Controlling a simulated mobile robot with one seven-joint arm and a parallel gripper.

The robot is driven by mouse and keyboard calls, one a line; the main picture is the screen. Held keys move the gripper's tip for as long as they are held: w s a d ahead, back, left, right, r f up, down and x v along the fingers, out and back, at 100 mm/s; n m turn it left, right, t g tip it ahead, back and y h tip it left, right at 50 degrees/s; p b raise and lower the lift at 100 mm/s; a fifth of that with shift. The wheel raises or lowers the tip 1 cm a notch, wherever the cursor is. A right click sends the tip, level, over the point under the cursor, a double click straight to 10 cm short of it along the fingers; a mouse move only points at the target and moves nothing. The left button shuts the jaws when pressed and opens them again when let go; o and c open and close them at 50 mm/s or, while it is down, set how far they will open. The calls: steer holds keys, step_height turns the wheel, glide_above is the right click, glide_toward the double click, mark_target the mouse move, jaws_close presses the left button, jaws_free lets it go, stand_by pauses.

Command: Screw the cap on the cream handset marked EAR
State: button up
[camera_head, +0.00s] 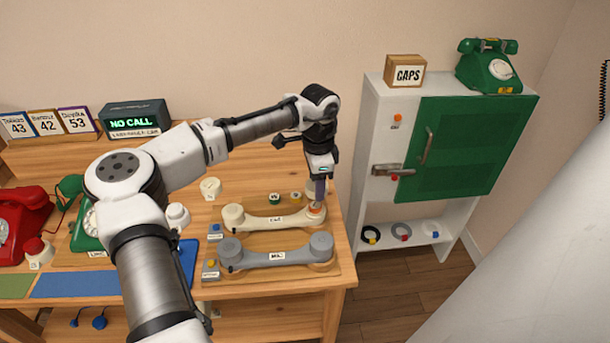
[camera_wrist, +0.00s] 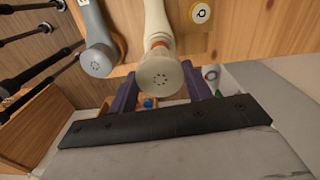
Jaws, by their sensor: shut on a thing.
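The cream handset (camera_head: 266,222) lies across the wooden bench top, with a small label in its middle. In the wrist view its cream body (camera_wrist: 158,18) runs up from an orange ring. My gripper (camera_head: 318,202) points down over the handset's right end. In the wrist view my gripper (camera_wrist: 160,82) has its purple fingers on either side of a round cream cap (camera_wrist: 159,76) with small holes, and is shut on it. The cap is at the handset's end by the orange ring. I cannot tell how far its thread is engaged.
A grey handset (camera_head: 276,258) lies parallel in front, close to my gripper; it also shows in the wrist view (camera_wrist: 98,58). Small green and yellow round pieces stand behind the cream handset. A white cabinet with a green door (camera_head: 450,150) stands right of the bench. Phones stand at left.

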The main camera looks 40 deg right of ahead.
mark_target(315, 205)
steer(key=shift+f+b, duration=2.2)
steer(key=shift+f, duration=0.35)
steer(key=shift+r+p, duration=0.1)
steer(key=shift+p, duration=1.2)
steer(key=shift+f, duration=0.8)
steer(key=o, duration=1)
steer(key=shift+c, duration=0.2)
step_height(315, 205, up, 14)
steer(key=b, duration=0.2)
steer(key=shift+b, duration=0.4)
